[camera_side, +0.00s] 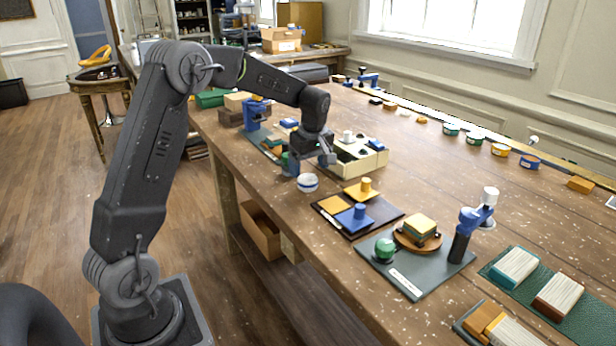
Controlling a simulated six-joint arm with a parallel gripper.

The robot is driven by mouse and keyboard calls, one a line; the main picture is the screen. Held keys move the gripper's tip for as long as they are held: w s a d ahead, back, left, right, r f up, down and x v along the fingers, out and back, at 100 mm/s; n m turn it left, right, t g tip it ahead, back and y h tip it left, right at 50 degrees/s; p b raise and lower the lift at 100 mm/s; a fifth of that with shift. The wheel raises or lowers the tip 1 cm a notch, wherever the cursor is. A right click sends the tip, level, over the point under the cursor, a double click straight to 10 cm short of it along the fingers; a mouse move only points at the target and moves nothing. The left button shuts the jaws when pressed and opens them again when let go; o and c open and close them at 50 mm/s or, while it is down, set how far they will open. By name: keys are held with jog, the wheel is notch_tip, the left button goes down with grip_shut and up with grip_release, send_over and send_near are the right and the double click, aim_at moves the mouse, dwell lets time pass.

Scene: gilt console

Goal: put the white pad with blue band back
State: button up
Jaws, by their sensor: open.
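The white pad with a blue band (307,184) is a small round piece near the front edge of the wooden table. My gripper (309,170) points down just above and behind it, with its fingers apart. The pad appears to be below the fingertips, not held. I cannot tell whether the fingertips touch it. Part of the table behind the gripper is hidden by my arm.
A cream box (362,158) stands just right of my gripper. A dark tray (390,213) with yellow and blue blocks lies nearer. A grey board (378,262) carries a green knob and blue stand. Round banded pieces (501,150) line the back strip.

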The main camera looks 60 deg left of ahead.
aim_at(312, 180)
jog(key=s+d+r+m+t, duration=0.1)
jog(key=s+d+r+m, duration=0.35)
jog(key=d+r, duration=0.55)
jog(key=s+d+m+t, duration=0.1)
jog(key=s+d+m, duration=0.2)
jog(key=s, duration=0.3)
jog(key=s+d+m+t+h, duration=0.1)
jog(key=s+d+m+t, duration=0.1)
jog(key=s+d+m, duration=0.2)
jog(key=s+d+m+t, duration=0.1)
jog(key=s+d+m, duration=0.3)
jog(key=s, duration=0.6)
jog(key=shift+s+d+f+m+t+h, duration=0.2)
jog(key=shift+f+m+t+h, duration=0.15)
jog(key=shift+m, duration=0.9)
